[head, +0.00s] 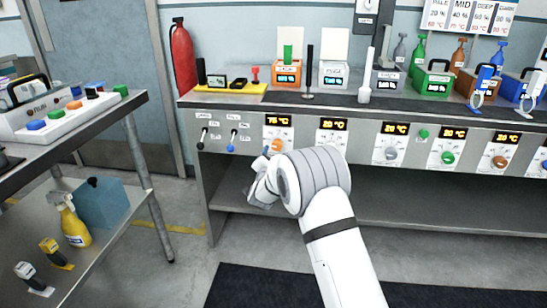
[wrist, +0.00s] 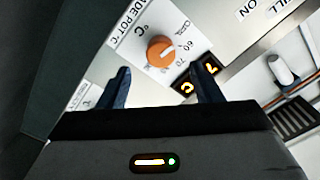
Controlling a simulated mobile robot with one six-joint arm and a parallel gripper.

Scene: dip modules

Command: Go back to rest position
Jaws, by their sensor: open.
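My white arm reaches to the front panel of the counter in the head view. My gripper (head: 266,153) is partly hidden by my own wrist there, just left of and below the orange knob (head: 277,146). In the wrist view my gripper (wrist: 163,85) has its two dark fingers apart, with nothing between them. The orange knob (wrist: 161,52) lies ahead of the fingertips on a white dial plate. I cannot tell the exact gap to it. The display (head: 277,120) above the knob reads 75 °C.
Several more dials with 20 °C displays run right along the counter (head: 230,102). A black lever (head: 203,138) and a blue lever (head: 233,140) sit left of the knob. A side table (head: 105,107) with a spray bottle (head: 73,225) below stands left. Floor between is free.

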